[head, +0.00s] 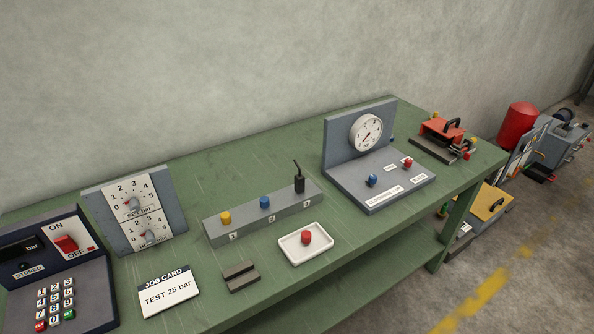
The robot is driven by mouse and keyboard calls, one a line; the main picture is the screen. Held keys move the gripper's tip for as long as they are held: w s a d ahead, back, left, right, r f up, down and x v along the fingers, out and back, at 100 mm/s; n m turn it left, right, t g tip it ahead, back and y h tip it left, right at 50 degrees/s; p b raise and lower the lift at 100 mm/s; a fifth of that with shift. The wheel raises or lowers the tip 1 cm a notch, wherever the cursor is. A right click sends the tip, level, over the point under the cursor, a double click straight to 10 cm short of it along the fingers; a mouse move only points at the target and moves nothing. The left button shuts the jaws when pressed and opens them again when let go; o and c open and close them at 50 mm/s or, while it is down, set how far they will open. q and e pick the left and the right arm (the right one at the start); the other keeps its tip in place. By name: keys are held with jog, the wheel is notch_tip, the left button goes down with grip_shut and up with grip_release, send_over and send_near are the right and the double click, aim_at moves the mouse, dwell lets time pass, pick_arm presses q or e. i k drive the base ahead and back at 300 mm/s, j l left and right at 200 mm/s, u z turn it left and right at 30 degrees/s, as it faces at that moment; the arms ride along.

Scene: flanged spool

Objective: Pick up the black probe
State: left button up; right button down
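The black probe (299,184) stands upright at the right end of a long grey block (265,216), at the position labelled 3. A thin black lead or tip rises from its top. A yellow knob-like piece (225,218) and a blue one (264,202) stand in the same block at the positions labelled 1 and 2. Neither of my grippers shows in the head view.
On the green bench (300,133) a white tray (318,255) with a red piece, a small dark block (241,276) and a job card (169,290) lie in front. A gauge panel (375,150) stands right, dial panel (133,213) and keypad console (55,270) left.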

aim_at(299, 179)
jog(key=i+l+u, duration=0.25)
jog(key=l, duration=0.3)
jog(key=i+l+u, duration=0.2)
jog(key=l, duration=0.35)
jog(key=l+u, duration=0.25)
jog(key=l, duration=0.35)
jog(key=l+u, duration=0.25)
jog(key=l, duration=0.35)
